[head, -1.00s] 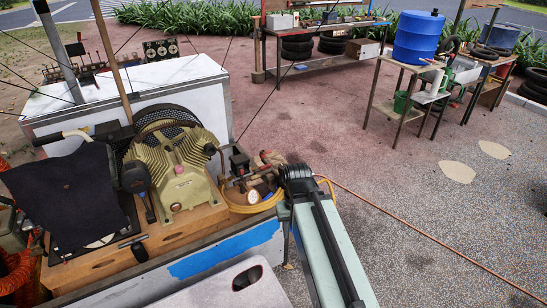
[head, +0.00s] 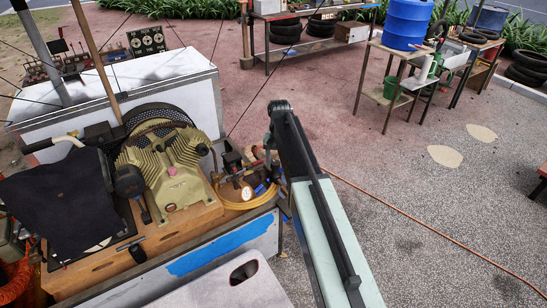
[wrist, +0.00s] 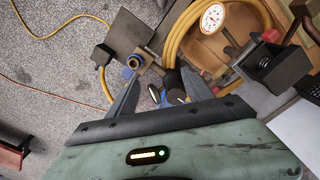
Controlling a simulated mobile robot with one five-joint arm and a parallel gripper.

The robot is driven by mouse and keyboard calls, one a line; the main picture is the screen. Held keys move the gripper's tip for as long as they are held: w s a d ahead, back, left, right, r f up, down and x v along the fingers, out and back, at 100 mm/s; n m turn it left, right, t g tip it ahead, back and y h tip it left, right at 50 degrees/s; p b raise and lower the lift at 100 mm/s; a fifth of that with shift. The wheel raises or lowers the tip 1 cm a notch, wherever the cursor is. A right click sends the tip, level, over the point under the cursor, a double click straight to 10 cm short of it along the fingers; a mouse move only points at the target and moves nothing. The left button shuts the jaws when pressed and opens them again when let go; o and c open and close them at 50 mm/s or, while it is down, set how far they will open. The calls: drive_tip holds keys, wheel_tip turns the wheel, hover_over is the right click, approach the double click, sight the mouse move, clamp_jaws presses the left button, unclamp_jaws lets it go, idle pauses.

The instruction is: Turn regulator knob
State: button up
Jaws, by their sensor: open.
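A dark rounded knob-like part (wrist: 171,84) sits between my fingers in the wrist view; I take it for the regulator knob, but cannot be sure. My gripper (wrist: 162,80) is open, one finger on each side of that part; contact cannot be told. A white-faced gauge (wrist: 212,17) is above and to the right of it. In the head view the gauge (head: 247,193) sits among fittings beside the beige compressor (head: 172,170). My arm hides much of the space right of the fittings there, and the gripper cannot be made out clearly.
A coiled yellow hose (wrist: 178,38) lies close beyond my fingers. A black clamp-like block (wrist: 278,63) is at the right, and a brass fitting with a blue ring (wrist: 134,62) is near the left finger. In the head view, open paving (head: 410,220) lies right of the cart.

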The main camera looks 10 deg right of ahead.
sight(275, 162)
drive_tip(key=shift+m, duration=0.5)
drive_tip(key=w, duration=0.2)
drive_tip(key=w+r, duration=0.1)
drive_tip(key=w, duration=0.3)
drive_tip(key=shift+w+r+p, duration=0.3)
drive_tip(key=shift+w+p, duration=0.05)
drive_tip(key=shift+p, duration=0.05)
wheel_tip(275, 162, down, 8)
drive_tip(key=b, duration=0.8)
drive_tip(key=shift+s, duration=0.15)
drive_tip(key=shift+r, duration=0.1)
clamp_jaws()
drive_tip(key=shift+a, duration=0.2)
drive_tip(key=shift+d, duration=0.15)
